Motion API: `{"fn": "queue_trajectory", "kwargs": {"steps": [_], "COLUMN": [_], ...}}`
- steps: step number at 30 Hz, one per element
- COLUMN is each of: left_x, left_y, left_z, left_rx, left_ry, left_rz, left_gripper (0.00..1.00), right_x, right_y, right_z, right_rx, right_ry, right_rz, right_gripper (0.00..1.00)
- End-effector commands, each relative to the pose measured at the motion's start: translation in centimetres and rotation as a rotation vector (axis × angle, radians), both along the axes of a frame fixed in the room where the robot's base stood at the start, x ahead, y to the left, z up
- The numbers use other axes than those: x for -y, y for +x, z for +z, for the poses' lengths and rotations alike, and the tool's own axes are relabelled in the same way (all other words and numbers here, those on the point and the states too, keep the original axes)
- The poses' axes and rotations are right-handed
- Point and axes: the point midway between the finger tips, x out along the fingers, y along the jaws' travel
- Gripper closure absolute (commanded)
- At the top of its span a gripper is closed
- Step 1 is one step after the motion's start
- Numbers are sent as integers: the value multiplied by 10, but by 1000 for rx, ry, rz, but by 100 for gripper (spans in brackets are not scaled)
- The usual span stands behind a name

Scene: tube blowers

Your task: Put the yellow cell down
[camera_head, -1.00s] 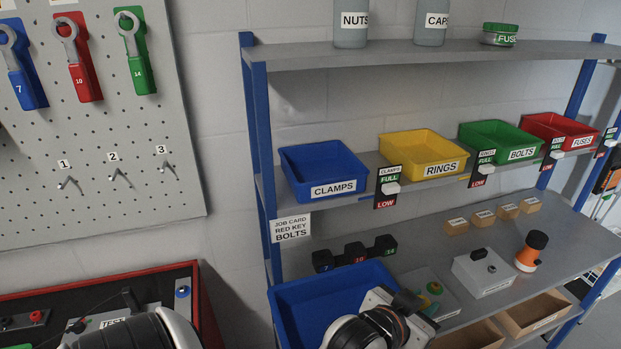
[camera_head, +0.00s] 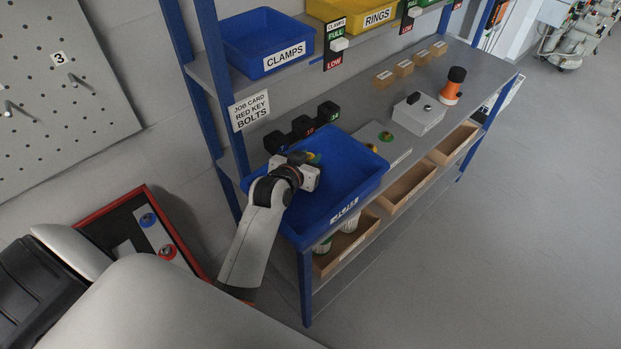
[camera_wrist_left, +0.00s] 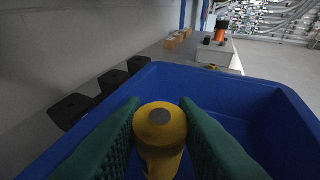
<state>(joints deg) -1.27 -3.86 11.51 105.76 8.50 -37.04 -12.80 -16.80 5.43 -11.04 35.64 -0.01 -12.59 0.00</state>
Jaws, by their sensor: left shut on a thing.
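My left gripper (camera_head: 314,158) is shut on the yellow cell (camera_wrist_left: 160,132), whose round yellow top with a grey centre shows between the green fingers in the left wrist view. In the head view the cell is mostly hidden by the gripper. The gripper is over the back left part of the blue tray (camera_head: 358,184) on the lower shelf. The tray also shows in the left wrist view (camera_wrist_left: 215,86), around and beyond the cell. I cannot tell whether the cell touches the tray floor. My right gripper is not in view.
Black numbered blocks (camera_head: 303,126) stand behind the tray. A grey plate with yellow and green pieces (camera_head: 396,150) and a grey box (camera_head: 419,115) are to its right. The blue CLAMPS bin (camera_head: 262,42) is above. Open brown drawers (camera_head: 408,190) sit below the shelf.

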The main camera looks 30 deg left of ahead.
Motion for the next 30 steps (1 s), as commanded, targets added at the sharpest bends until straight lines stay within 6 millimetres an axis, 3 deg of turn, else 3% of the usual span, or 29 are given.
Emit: {"fn": "queue_trajectory", "kwargs": {"steps": [8,13,30], "left_x": [0,0,0], "left_y": [-1,0,-1], "left_z": [-32,-54,-66], "left_rx": [-2,0,-1], "left_ry": [0,0,0], "left_rz": [0,1,1], "left_gripper": [99,99,99], "right_x": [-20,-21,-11], "right_y": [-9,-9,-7], "right_z": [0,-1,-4], "right_rx": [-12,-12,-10], "right_ry": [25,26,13], "right_rz": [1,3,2], "right_gripper": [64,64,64]}}
